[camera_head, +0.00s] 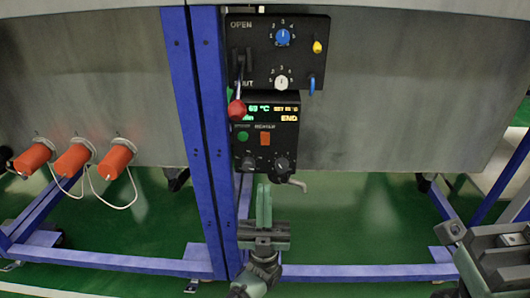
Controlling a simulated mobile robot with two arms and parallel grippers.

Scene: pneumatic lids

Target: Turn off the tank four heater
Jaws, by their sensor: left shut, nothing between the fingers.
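A black heater control box (277,150) hangs at the centre in the head view, below a black upper panel (262,62). The box has a lit display reading about 63 °C and "END", a green round button (243,136), an orange-red rocker switch (265,139), and two dark knobs along its bottom, a left knob (249,163) and a right knob (282,164). No tank number is readable. My left gripper (264,190) is shut and empty, fingers pointing up, just below the box in the picture.
A red-ball lever (237,108) hangs in front of the display's left edge. The upper panel has a blue dial (282,37) and a white dial (281,83). A blue frame post (207,140) stands close left. Orange plugs (74,159) protrude from the tank at left.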

